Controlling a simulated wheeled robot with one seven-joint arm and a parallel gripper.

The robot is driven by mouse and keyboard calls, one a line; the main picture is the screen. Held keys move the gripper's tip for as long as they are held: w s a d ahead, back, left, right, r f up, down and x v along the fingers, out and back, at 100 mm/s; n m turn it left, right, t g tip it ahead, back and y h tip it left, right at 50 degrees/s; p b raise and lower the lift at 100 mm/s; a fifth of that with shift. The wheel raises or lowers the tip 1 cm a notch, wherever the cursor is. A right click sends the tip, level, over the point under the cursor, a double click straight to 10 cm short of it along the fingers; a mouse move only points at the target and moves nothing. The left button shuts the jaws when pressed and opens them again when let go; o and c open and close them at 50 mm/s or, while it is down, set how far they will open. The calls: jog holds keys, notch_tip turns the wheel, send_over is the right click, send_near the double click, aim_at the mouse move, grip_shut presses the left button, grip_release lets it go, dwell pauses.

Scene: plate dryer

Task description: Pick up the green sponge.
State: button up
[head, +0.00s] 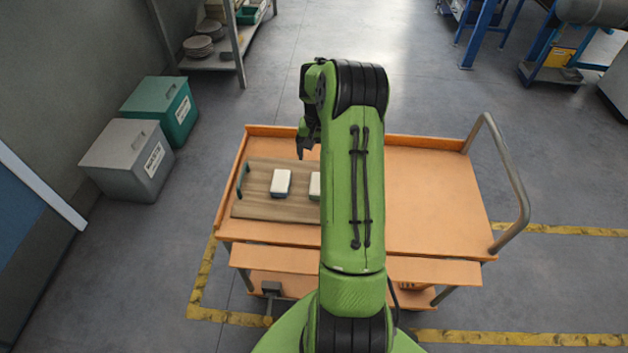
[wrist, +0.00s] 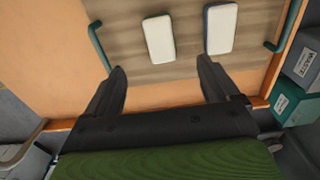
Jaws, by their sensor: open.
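Two white-topped blocks, which look like sponges, lie apart on a brown wooden tray (head: 255,207). In the head view one block (head: 281,183) is in plain sight. The other block (head: 315,186) is partly hidden by my arm, and its lower edge looks greenish. The wrist view shows a left block (wrist: 159,39) with a thin darker edge and a right block (wrist: 221,28) with a bluish edge. No fully green sponge shows. My gripper (wrist: 162,66) is open and empty, with the left block ahead of the gap between its fingers.
The tray has dark green handles (wrist: 98,46) and lies on an orange cart (head: 430,190) with a metal push handle (head: 517,185) at right. The cart top right of my arm is clear. Grey (head: 130,160) and green (head: 162,108) bins stand left of the cart.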

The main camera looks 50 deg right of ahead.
aim_at(318, 186)
notch_tip(318, 186, down, 15)
jog(key=shift+s+f+b, duration=0.1)
jog(key=shift+f+b, duration=0.1)
jog(key=shift+b, duration=0.7)
jog(key=c, duration=1.1)
